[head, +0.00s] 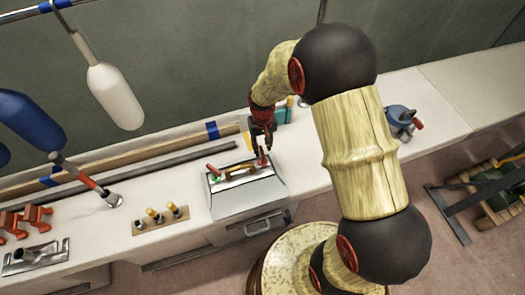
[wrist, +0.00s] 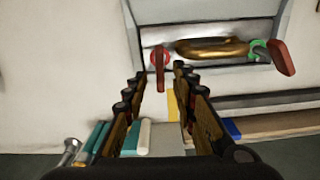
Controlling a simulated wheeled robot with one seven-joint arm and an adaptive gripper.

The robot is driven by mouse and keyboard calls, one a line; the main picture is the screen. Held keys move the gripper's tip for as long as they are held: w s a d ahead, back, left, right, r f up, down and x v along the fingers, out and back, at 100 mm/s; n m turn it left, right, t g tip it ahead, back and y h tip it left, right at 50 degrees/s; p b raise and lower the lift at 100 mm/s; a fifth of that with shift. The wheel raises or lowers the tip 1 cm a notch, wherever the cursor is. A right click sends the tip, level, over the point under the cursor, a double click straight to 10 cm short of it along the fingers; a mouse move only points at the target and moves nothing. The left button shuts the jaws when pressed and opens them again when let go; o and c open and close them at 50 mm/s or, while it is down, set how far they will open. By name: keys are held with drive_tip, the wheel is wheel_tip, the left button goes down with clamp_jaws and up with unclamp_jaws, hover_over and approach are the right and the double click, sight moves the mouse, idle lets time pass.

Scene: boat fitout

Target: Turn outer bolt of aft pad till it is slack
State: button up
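A grey sloped metal unit (head: 245,195) sits on the white bench, with a brass-coloured handle (head: 240,171) along its back edge. A red lever (wrist: 160,72) with a red collar is at one end of the handle. Another red lever (wrist: 283,58) with a green collar is at the other end; it shows at the left in the head view (head: 214,168). My gripper (head: 262,147) is above the red-collared end. In the wrist view my gripper (wrist: 158,80) is open, with the red-collared lever between its fingertips and visible gaps beside it. I cannot tell which lever is the outer bolt.
A wooden block with yellow-topped tools (head: 160,217), a red-handled tool (head: 90,185) and a metal fitting (head: 35,256) lie to the left. A wooden batten (head: 130,158) runs behind. White and blue fenders (head: 113,95) hang at the left. A blue item (head: 400,117) stands right.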

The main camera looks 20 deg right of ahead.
wheel_tip(320, 180, up, 8)
idle(0.5)
drive_tip(key=s+r+t, duration=0.5)
drive_tip(key=s+r, duration=1.6)
drive_tip(key=r, duration=0.4)
drive_tip(key=shift+s+r+n+t, duration=0.2)
drive_tip(key=shift+r+n+t, duration=0.1)
drive_tip(key=shift+d, duration=0.1)
drive_tip(key=shift+c, duration=0.6)
